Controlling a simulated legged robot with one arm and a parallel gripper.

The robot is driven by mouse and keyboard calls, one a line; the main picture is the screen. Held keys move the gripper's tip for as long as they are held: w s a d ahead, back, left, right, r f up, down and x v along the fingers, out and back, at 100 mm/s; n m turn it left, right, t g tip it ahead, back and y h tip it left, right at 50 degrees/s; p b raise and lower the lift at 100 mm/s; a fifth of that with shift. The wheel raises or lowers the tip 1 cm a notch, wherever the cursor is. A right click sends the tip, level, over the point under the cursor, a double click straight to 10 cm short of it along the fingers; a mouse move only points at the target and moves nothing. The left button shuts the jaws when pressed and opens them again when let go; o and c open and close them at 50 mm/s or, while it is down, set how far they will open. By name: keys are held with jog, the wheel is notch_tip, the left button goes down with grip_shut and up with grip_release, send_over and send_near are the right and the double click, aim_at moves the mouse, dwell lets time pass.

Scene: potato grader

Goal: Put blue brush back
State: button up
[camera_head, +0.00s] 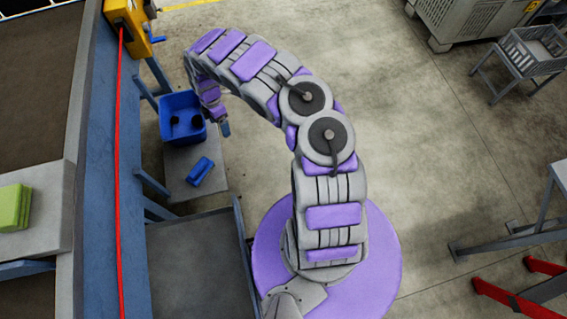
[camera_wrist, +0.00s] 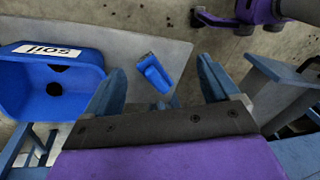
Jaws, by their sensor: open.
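In the head view my gripper (camera_head: 223,122) hangs just right of the bin, partly hidden by my arm. It appears above the brush and not touching it.
The blue bin (camera_wrist: 85,88) has a white label reading "soil" and holds a few dark lumps. A blue machine frame (camera_head: 100,190) with a red cord runs along the left. A grey tray (camera_head: 195,265) is near the front. Open floor lies right of my arm.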

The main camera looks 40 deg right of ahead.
jog(key=s+d+r+m+h, duration=0.1)
jog(key=s+d+r+m, duration=0.25)
jog(key=r, duration=0.55)
jog(key=s+d+r+m+h, duration=0.1)
jog(key=s+d+r+m, duration=0.25)
jog(key=r, duration=0.55)
jog(key=s+d+r+m+h, duration=0.1)
jog(key=s+d+r+m, duration=0.25)
jog(key=r, duration=0.55)
jog(key=s+a+r+m+y, duration=0.1)
jog(key=s+a+r+m, duration=0.15)
jog(key=s+r, duration=0.4)
jog(key=s+a+r+m, duration=0.2)
jog(key=s+r+m, duration=0.15)
jog(key=s, duration=0.55)
jog(key=s+a+r+m+y, duration=0.1)
jog(key=s+a, duration=0.4)
jog(key=s, duration=1)
jog(key=shift+s+a+r+m, duration=0.2)
jog(key=shift+s+m, duration=0.15)
jog(key=shift+m, duration=0.4)
